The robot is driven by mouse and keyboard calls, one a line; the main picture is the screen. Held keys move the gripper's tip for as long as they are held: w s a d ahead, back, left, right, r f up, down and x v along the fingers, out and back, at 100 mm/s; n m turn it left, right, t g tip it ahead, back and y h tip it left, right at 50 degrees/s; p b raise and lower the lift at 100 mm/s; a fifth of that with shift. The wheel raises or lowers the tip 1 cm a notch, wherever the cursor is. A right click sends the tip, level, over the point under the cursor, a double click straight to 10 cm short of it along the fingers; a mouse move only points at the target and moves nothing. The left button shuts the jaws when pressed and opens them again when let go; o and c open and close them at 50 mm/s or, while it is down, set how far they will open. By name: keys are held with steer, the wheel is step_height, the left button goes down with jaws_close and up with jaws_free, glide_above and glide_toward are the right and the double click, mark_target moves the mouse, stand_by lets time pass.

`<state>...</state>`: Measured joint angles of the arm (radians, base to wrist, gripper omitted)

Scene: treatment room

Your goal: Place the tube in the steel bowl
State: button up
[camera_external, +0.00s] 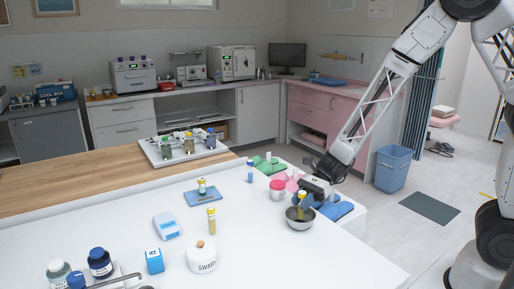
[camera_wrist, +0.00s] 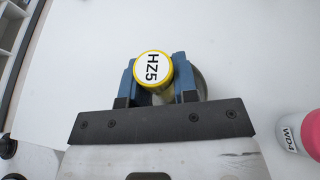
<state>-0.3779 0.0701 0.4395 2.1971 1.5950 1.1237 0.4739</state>
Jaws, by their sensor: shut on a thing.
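My gripper (camera_external: 300,203) is shut on a tube with a yellow cap (camera_external: 301,196). Part of the bowl's rim (camera_wrist: 203,84) shows behind the right finger in the wrist view. I cannot tell whether the tube touches the bowl's bottom.
A blue item (camera_external: 336,210) lies right of the bowl, near the table edge. A pink-lidded jar (camera_external: 277,190) stands to the left. The front right tabletop is clear.

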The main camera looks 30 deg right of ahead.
stand_by(0.3)
steer(key=o, duration=1)
steer(key=shift+r, duration=3.45)
steer(key=shift+s+d+r, duration=0.15)
steer(key=shift+d+r, duration=0.1)
steer(key=shift+d, duration=0.05)
steer(key=s+d+r+n+t+h, duration=0.1)
steer(key=s+d+r+n+h, duration=0.3)
steer(key=d, duration=0.8)
steer(key=s+d+r+n+t+h, duration=0.2)
steer(key=s+d+r+n+h, duration=0.3)
steer(key=d, duration=0.7)
steer(key=s+d+r+n+t+h, duration=0.1)
steer(key=s+d+r+n+h, duration=0.3)
steer(key=s+d+n, duration=0.3)
steer(key=shift+s+d+r+t+h, duration=0.15)
steer(key=shift+s+d+r, duration=0.15)
steer(key=shift+d, duration=0.5)
steer(key=shift+s+d+r+t+h, duration=0.1)
steer(key=shift+s+d+r, duration=0.15)
steer(key=shift+d, duration=0.55)
steer(key=shift+s+d+r+t+h, duration=0.15)
steer(key=shift+s+d+r, duration=0.15)
steer(key=shift+d, duration=0.5)
